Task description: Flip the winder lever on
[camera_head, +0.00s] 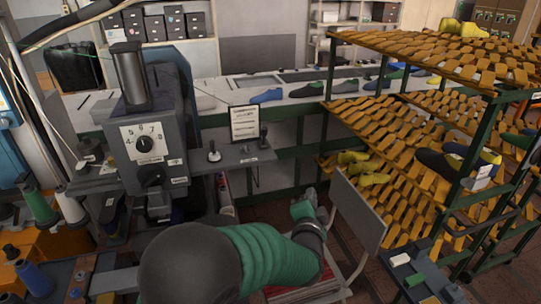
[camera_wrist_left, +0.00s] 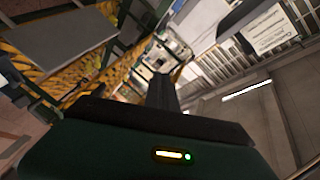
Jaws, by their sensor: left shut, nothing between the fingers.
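A grey machine (camera_head: 150,130) with a numbered dial (camera_head: 145,144) stands at the left in the head view. A grey shelf on its right side bears a small upright lever with a dark knob (camera_head: 214,152) and a second dark upright lever (camera_head: 263,138). The labels are too small to read, so I cannot tell which is the winder lever. My left gripper (camera_head: 308,205) is right of and below this shelf, apart from both levers. In the left wrist view its dark fingers (camera_wrist_left: 162,94) are together and empty. My right gripper is not in view.
A white notice (camera_head: 244,123) stands behind the shelf, between the levers. A grey panel (camera_head: 358,212) is close to the right of my left gripper. Orange-slatted racks (camera_head: 430,130) with shoe lasts fill the right. A long bench (camera_head: 300,87) runs behind.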

